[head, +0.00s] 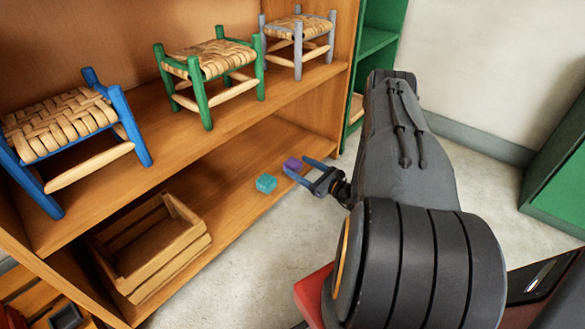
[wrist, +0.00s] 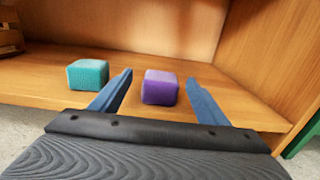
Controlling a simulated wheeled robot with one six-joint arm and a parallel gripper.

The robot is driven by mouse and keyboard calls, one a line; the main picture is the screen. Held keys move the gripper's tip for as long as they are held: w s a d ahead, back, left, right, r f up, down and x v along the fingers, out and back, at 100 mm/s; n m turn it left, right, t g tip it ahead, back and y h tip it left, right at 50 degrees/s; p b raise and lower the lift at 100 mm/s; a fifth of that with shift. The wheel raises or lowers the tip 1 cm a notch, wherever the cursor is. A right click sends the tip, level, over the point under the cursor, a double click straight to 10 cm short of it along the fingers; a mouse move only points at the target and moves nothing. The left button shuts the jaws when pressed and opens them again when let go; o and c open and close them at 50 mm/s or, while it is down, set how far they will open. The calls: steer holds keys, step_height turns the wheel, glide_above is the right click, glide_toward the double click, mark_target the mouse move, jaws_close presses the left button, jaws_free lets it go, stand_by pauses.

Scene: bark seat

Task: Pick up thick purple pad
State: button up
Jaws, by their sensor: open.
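The thick purple pad (head: 293,164) is a small block lying on the lower wooden shelf, near its right end. In the wrist view the purple pad (wrist: 160,87) stands between my two blue fingers, nearer the left one, with shelf wood showing on both sides of it. My gripper (head: 309,172) is open and reaches in over the shelf's front edge. In the wrist view my gripper (wrist: 160,85) holds nothing.
A teal block (head: 266,184) lies left of the pad. A wooden crate (head: 150,245) stands farther left on the lower shelf (head: 225,205). Blue, green and grey stools stand on the shelf above. The shelf's side wall (wrist: 275,60) rises close on the right.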

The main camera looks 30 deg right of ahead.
mark_target(293, 162)
steer(key=b+x, duration=0.2)
steer(key=x, duration=0.2)
steer(key=shift+w+f, duration=0.1)
steer(key=shift+w, duration=0.1)
steer(key=shift+c, duration=0.2)
steer(key=c, duration=1.1)
steer(key=shift+d, duration=0.1)
